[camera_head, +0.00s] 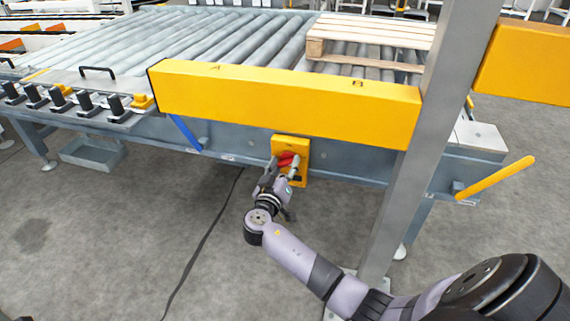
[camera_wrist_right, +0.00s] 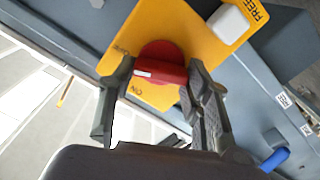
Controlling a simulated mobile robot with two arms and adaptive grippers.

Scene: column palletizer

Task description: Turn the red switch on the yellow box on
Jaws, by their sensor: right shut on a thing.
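The yellow box (camera_head: 277,146) is fixed to the side of the grey conveyor frame, below the long yellow guard. The red switch (camera_head: 287,159) sits on its face, partly hidden by my right gripper (camera_head: 283,166) in the head view. In the right wrist view the red switch (camera_wrist_right: 160,68) has a round base and a raised handle between the fingers of my right gripper (camera_wrist_right: 153,85). The gripper is shut on the handle. The yellow box (camera_wrist_right: 142,30) shows the letters ON below the switch and FREE near a white button. My left gripper is not in view.
A grey upright post (camera_head: 405,170) stands right of the box, close to my right arm. A yellow bar (camera_head: 497,177) sticks out farther right. A wooden pallet (camera_head: 372,32) rests on the rollers.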

